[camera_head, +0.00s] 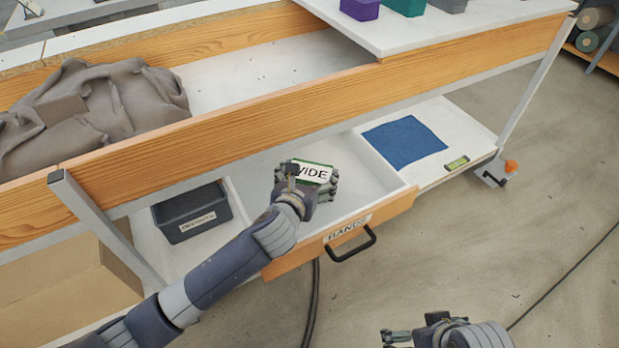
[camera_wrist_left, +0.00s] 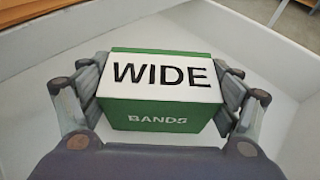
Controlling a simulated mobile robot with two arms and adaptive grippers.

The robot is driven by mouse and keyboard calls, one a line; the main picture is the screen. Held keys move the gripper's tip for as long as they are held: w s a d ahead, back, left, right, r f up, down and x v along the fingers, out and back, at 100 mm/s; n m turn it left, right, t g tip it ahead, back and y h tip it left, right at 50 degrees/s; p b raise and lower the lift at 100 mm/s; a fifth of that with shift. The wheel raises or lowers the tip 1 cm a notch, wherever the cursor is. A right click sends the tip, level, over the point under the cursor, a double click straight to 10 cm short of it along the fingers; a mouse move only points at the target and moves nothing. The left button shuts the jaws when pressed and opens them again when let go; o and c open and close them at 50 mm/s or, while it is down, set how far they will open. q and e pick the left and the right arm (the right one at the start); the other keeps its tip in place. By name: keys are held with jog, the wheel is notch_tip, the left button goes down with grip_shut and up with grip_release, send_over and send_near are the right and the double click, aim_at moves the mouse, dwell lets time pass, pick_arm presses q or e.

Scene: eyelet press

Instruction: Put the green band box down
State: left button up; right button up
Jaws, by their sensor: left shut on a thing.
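The green band box (camera_wrist_left: 160,118) has a white top lettered WIDE and BANDS on its green front. It also shows in the head view (camera_head: 312,172). My left gripper (camera_head: 305,182) is shut on the box, with its fingers on both sides of it in the left wrist view (camera_wrist_left: 160,100). The box is over the open white drawer (camera_head: 365,180) labelled BANDS. I cannot tell whether its underside touches the drawer floor. My right gripper (camera_head: 425,335) is at the bottom edge of the head view, away from the drawer; its fingertips are not clear.
A dark labelled bin (camera_head: 190,212) stands left of the drawer. A blue mat (camera_head: 404,140) and a green level (camera_head: 457,163) lie on the lower shelf to the right. The wooden bench rail (camera_head: 300,105) runs above. Grey cloth (camera_head: 90,105) lies upper left.

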pick_arm(q)
jog(key=shift+f, duration=0.1)
jog(key=o, duration=1.1)
